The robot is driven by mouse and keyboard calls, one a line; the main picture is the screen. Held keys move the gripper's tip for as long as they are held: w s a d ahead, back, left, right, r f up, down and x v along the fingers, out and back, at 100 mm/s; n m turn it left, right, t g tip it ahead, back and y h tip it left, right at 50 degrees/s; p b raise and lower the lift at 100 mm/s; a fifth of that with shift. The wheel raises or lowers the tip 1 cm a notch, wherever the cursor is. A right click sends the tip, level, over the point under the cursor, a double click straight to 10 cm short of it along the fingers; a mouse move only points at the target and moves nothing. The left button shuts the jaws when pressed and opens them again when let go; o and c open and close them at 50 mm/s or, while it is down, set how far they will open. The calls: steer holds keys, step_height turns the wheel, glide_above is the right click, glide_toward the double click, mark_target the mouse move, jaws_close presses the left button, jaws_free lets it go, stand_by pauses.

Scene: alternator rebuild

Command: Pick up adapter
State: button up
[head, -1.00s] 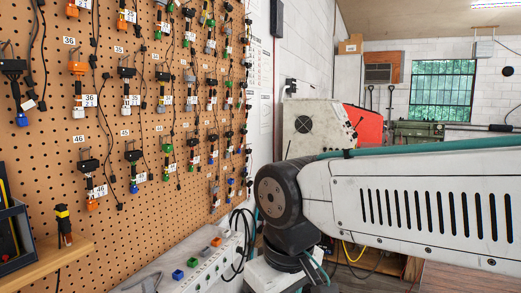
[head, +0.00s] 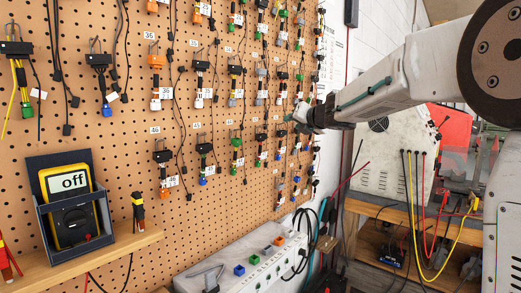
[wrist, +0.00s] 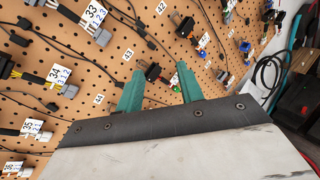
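Many adapters with black plugs, coloured connectors and numbered tags hang on the pegboard (head: 120,130). My gripper (head: 296,120) is at the far right part of the board in the head view, small and partly hidden by my wrist. In the wrist view my gripper (wrist: 159,68) has two green fingers spread apart. A small dark adapter (wrist: 154,72) with a reddish part shows between or just beyond the fingertips, close to the board. I cannot tell whether the fingers touch it. Other adapters, such as one tagged 34 (wrist: 68,90), hang to the left.
A yellow multimeter (head: 70,205) reading "off" stands in a dark holder on a wooden shelf (head: 95,258). A pale bench unit (head: 262,262) with coloured sockets stands below the board. Loose cables hang along the board. A test machine (head: 380,160) with cables stands at the right.

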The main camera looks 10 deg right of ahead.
mark_target(261, 148)
steer(key=w+a+f+n+g+y, duration=0.1)
steer(key=w+a+f+n, duration=0.1)
steer(key=w+f+n, duration=0.1)
steer(key=w+a+f+n+g+y, duration=0.2)
steer(key=w+a+f+n, duration=0.1)
steer(key=w+n, duration=0.1)
steer(key=w+a+f+n+g+y, duration=0.1)
steer(key=w+a+f+n, duration=0.1)
steer(key=w+f+n, duration=0.1)
steer(key=shift+w+a+f+n+g+y, duration=0.15)
steer(key=shift+f+n+y, duration=0.05)
steer(key=shift+f+n, duration=0.1)
steer(key=shift+w+a+f+n+g+y, duration=0.1)
steer(key=shift+f+n+g+y, duration=0.1)
steer(key=shift+f+n, duration=0.1)
steer(key=shift+r, duration=0.1)
steer(key=shift+c, duration=0.4)
jaws_close()
